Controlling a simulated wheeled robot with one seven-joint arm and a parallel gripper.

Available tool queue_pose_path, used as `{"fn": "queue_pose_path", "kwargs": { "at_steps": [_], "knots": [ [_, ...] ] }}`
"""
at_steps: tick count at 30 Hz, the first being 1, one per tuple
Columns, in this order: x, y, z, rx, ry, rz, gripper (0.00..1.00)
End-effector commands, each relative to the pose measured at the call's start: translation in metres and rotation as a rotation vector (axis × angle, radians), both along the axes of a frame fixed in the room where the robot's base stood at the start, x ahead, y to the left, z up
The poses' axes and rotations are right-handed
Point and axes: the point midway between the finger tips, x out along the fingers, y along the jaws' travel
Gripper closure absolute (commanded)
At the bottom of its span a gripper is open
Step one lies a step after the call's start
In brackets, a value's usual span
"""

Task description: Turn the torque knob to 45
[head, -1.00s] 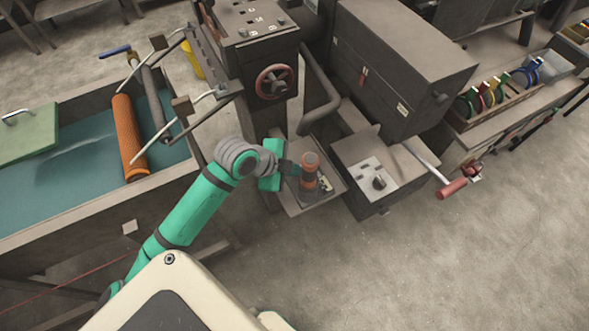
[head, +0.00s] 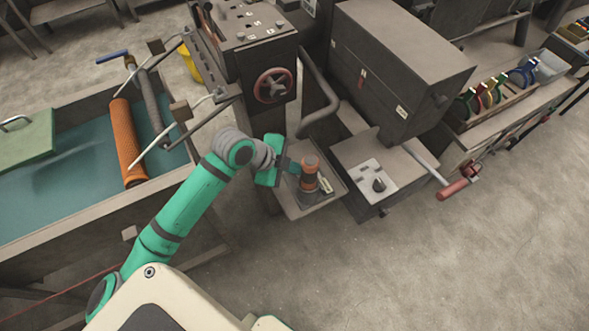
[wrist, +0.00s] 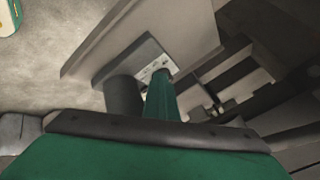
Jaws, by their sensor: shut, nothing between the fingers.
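In the wrist view the green fingers (wrist: 163,95) are together beside a dark cylinder (wrist: 123,96), with a small marked plate (wrist: 155,68) behind.
The tray (head: 305,209) stands between the machine with a red handwheel (head: 273,86) and a box with a black knob (head: 379,185). A bent dark pipe (head: 322,105) rises behind. A red-handled lever (head: 452,189) sticks out at right. Floor in front is clear.

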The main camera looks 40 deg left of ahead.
Motion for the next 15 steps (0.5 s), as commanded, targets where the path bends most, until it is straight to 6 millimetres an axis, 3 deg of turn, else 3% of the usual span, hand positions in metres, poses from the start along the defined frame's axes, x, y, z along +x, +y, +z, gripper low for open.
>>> {"fn": "queue_pose_path", "kwargs": {
  "at_steps": [15],
  "knots": [
    [0.004, 0.014, -0.001, 0.006, 0.001, 0.010, 1.00]
  ]
}}
